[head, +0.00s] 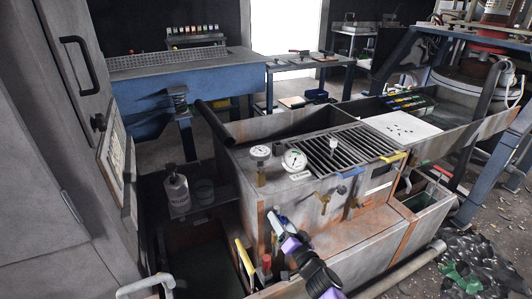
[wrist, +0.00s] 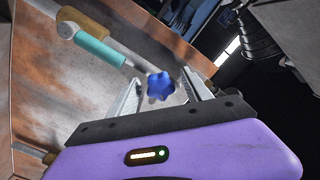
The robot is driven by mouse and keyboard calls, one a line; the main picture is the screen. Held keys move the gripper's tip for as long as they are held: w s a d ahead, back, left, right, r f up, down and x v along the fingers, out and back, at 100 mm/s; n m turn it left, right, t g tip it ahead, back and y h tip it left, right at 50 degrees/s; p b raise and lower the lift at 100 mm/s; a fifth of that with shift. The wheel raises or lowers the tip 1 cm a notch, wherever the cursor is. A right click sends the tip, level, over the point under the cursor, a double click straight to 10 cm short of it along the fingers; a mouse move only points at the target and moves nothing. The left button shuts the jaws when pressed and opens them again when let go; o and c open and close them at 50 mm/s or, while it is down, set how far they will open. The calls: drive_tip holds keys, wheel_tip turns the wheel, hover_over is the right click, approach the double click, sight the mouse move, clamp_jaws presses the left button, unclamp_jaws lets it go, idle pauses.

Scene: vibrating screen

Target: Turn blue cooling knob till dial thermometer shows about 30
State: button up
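The blue knob (wrist: 160,86) is star-shaped and shows in the wrist view between the two finger tips, with a gap on each side. My gripper (wrist: 161,84) is open around it or just in front of it; I cannot tell the depth. In the head view my gripper (head: 275,221) is at the front face of the grey metal tank, and the knob is hidden there. Two round white dials stand on the tank top: a larger one (head: 294,160) and a smaller one (head: 260,152). Their readings are too small to make out.
A teal-handled lever (wrist: 98,46) on a brass fitting is close to the knob in the wrist view. A brass valve (head: 323,200) sticks out of the tank front. A slatted grate (head: 345,148) covers the tank top. A white bottle (head: 177,190) stands at left.

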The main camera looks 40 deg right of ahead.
drive_tip(key=shift+p+v, duration=1.35)
drive_tip(key=shift+v, duration=1.65)
drive_tip(key=shift+d+r, duration=0.1)
drive_tip(key=w+n, duration=0.1)
drive_tip(key=n, duration=0.4)
drive_tip(key=w+n, duration=0.1)
drive_tip(key=n, duration=0.2)
drive_tip(key=shift+w+d+n+b, duration=0.3)
drive_tip(key=shift+w+d, duration=0.05)
drive_tip(key=shift+w, duration=0.05)
drive_tip(key=shift+x, duration=0.75)
